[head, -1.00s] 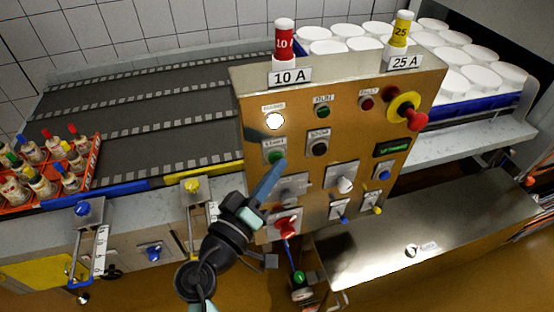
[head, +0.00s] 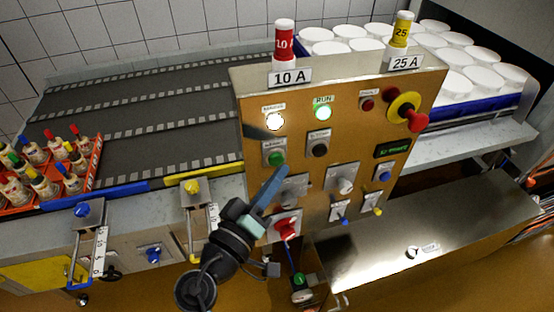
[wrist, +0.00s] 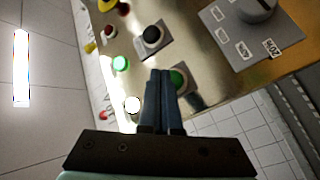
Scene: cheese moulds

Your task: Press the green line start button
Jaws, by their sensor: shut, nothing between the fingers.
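The green start button (head: 276,158) sits on the brown control panel (head: 262,190), under a small label, left of a black button. In the head view my gripper (head: 283,170) is shut and empty, its tips just below and right of the button, with a small gap in the picture. In the wrist view my shut fingers (wrist: 160,74) lie beside the green button (wrist: 178,77) and partly cover it. The RUN lamp (head: 322,108) glows green, and the white lamp (head: 275,121) is lit too.
A red-and-yellow emergency stop (head: 412,115) stands out at the panel's upper right. Knobs and a red handle (head: 286,227) sit low on the panel near my arm. Orange crates of bottles (head: 92,165) stand left on the dark conveyor (head: 150,110).

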